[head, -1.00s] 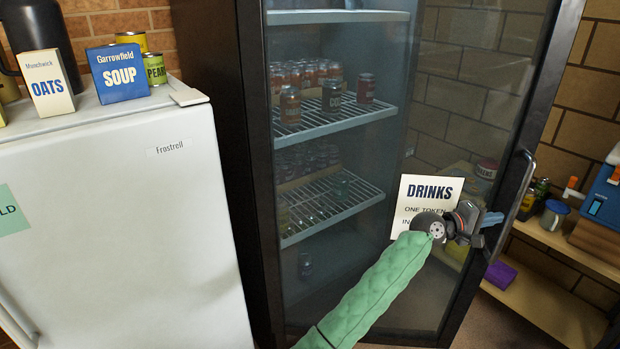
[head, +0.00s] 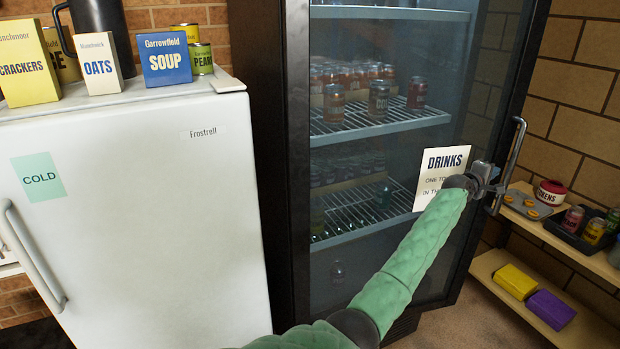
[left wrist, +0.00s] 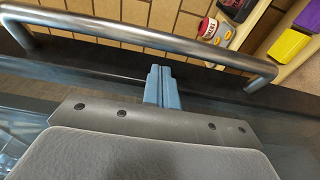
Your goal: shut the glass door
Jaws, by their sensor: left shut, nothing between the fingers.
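The tall drinks cooler's glass door (head: 385,250) has a dark frame and a metal bar handle (head: 513,150) at its right edge. Drink cans show through the glass. The door looks nearly in line with the cabinet; I cannot tell if a gap is left. My left gripper (head: 494,184) is at the door's right edge, beside the handle's lower part. In the left wrist view its blue-grey fingers (left wrist: 160,84) are shut and empty, pointing at the dark door frame below the bar handle (left wrist: 140,38). Whether they touch the frame is unclear. My right gripper is not in view.
A white fridge (head: 150,220) stands left of the cooler, with boxes, tins and a dark jug on top. At the right, a wooden shelf (head: 545,310) holds a yellow block and a purple block (head: 550,309). A token tub (head: 551,193) and cans sit above.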

